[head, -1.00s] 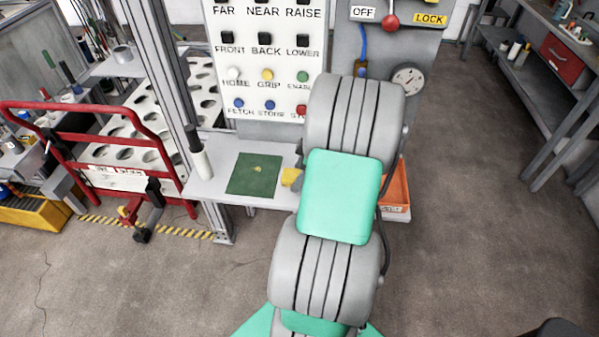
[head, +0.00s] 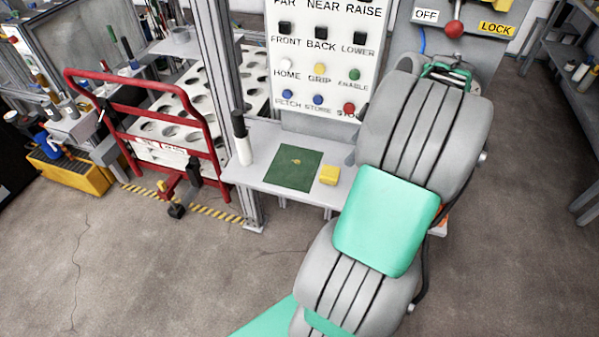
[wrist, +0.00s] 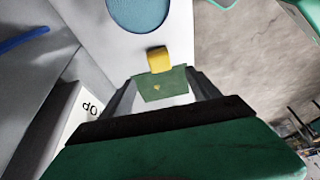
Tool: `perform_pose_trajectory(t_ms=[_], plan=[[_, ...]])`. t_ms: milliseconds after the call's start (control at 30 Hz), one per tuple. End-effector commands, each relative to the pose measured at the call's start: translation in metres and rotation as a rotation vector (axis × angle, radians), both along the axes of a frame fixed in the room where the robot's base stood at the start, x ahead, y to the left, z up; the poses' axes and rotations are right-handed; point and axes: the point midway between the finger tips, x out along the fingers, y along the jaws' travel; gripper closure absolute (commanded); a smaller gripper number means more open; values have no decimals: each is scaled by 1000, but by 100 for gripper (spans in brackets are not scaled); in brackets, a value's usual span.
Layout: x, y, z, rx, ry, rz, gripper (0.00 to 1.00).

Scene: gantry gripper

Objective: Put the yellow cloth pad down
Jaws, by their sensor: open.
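The yellow cloth pad (head: 329,175) lies on the light grey shelf (head: 265,142), just right of the green mat (head: 293,168) in the head view. It also shows in the wrist view (wrist: 158,57), beside the green mat (wrist: 163,84), which bears a small yellow mark. My gripper (wrist: 165,90) shows in the wrist view with its two dark fingers spread apart. Nothing is held between them; the pad is seen beyond them, apart from the fingers. In the head view my arm hides the gripper.
A black-handled white cylinder (head: 242,140) stands at the shelf's left. A panel of labelled buttons (head: 318,60) rises behind the shelf. A red-handled cart (head: 150,130) is to the left. An orange bin is mostly hidden behind my arm. The floor (head: 180,285) in front is open.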

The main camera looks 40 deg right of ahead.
Motion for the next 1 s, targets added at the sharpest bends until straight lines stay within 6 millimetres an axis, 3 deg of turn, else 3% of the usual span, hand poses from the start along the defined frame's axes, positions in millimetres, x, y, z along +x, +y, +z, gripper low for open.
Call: perform_pose_trajectory(t_ms=[67,133,233,333,400,500,667,1000], plan=[[19,30,7,-4,22,-24,29],[39,72,15,-10,53,-76,29],[55,149,24,-25,95,-190,29],[49,222,27,-43,111,-323,29],[34,264,25,-50,107,-413,29],[10,300,19,-47,87,-520,29],[-9,315,12,-38,69,-612,29],[-10,315,10,-37,71,-621,29]])
